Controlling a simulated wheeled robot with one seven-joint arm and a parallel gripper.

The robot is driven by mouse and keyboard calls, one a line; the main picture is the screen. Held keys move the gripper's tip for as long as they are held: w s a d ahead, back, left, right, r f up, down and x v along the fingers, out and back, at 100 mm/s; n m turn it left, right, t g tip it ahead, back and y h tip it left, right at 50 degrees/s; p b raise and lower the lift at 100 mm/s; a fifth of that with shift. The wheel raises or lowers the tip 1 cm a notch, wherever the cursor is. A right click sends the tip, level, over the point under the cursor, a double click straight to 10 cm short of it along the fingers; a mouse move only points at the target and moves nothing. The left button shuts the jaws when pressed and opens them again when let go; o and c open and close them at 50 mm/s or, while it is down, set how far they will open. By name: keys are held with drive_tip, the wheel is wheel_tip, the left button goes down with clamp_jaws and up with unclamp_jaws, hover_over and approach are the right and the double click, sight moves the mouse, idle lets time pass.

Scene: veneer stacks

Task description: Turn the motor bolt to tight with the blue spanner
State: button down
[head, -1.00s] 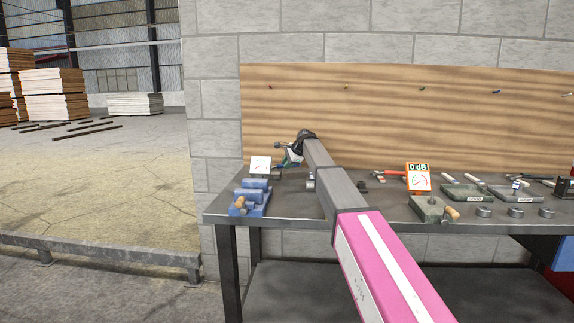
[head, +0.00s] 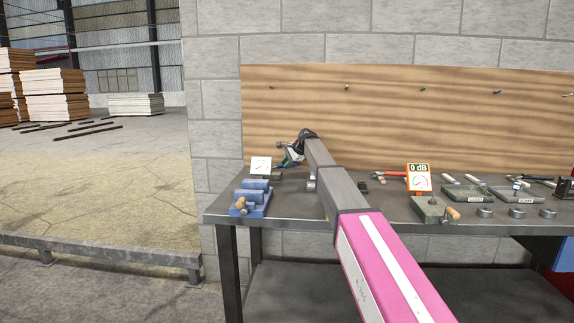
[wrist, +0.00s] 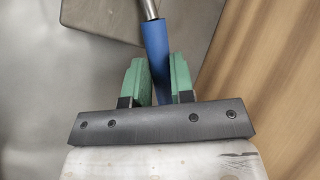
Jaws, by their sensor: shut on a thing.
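The blue spanner shows in the wrist view as a blue handle (wrist: 157,45) with a metal shank running out of the top edge. Its working end is out of that view. My gripper (wrist: 160,82) has green fingers shut on the blue handle. In the head view my gripper (head: 292,158) is over the back left of the bench, just right of a small white dial (head: 261,166). The motor bolt cannot be made out. My arm and gripper cover part of that area, so I cannot tell whether the spanner is on a bolt.
A blue vise (head: 252,198) stands at the bench's left front. An orange 0 dB meter (head: 418,178), a grey block with a wooden handle (head: 430,210), trays and several rings lie to the right. A wooden backboard (head: 400,115) rises close behind my gripper.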

drive_tip(key=shift+r, duration=1.65)
idle(2.3)
wheel_tip(320, 180, up, 5)
drive_tip(key=shift+f, duration=0.15)
idle(0.3)
idle(0.4)
